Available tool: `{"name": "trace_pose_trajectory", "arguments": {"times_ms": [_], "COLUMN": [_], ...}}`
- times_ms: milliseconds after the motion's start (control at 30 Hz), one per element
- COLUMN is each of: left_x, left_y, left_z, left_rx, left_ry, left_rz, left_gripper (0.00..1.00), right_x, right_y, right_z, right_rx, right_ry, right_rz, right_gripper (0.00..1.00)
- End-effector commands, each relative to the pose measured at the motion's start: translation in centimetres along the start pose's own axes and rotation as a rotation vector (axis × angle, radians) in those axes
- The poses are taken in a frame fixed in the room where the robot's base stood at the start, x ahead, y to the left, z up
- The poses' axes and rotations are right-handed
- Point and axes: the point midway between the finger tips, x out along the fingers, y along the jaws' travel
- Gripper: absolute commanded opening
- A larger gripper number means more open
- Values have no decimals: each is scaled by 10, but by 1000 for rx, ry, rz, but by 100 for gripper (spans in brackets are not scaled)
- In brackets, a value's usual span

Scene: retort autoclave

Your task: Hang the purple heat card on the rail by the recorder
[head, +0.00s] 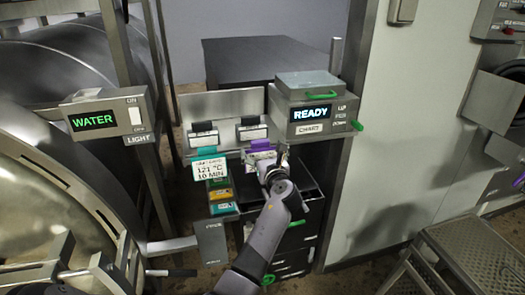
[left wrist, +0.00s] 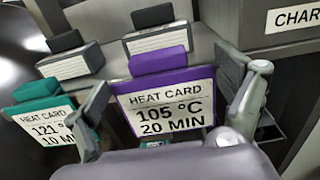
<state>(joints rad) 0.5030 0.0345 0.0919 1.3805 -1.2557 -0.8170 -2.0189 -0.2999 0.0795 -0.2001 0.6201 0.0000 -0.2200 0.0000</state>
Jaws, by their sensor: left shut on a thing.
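The purple heat card (left wrist: 168,98) has a purple top and a white face reading 105 °C, 20 MIN. It also shows in the head view (head: 262,146), partly covered by my left gripper (head: 268,166). In the left wrist view, the fingers of that gripper are at the card's two side edges, shut on it. The card is upright, face toward me, in front of the grey panel. I cannot tell whether it touches a rail. The recorder (head: 309,113), showing READY and CHART, is just right of the card. My right gripper is not in view.
A teal heat card (head: 210,166) reading 121 °C, 10 MIN is left of the purple one. Two black-topped white tags (head: 204,136) (head: 252,130) are on the panel behind. Yellow and teal cards (head: 221,193) sit below. A metal step (head: 475,250) stands right.

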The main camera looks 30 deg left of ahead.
Motion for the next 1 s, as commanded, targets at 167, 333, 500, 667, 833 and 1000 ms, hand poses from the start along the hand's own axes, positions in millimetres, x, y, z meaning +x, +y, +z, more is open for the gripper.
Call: {"name": "trace_pose_trajectory", "arguments": {"times_ms": [167, 333, 500, 667, 833, 1000], "left_x": [0, 0, 0, -7, -36, -74], "left_y": [0, 0, 0, -1, -1, -1], "left_z": [1, 1, 0, 0, -1, -1], "left_rx": [-1, -1, -1, -1, -2, -1], "left_ry": [-1, 0, 0, 1, 1, 2], "left_rz": [0, 0, 0, -2, -3, -3], "left_gripper": [96, 100, 100, 100, 100, 100], "right_x": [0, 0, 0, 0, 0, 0], "right_y": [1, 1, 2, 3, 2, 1], "right_z": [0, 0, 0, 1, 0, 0], "right_rx": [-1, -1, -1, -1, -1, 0], "right_ry": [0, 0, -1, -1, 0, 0], "right_rz": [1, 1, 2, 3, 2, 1], "right_gripper": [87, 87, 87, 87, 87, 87]}}
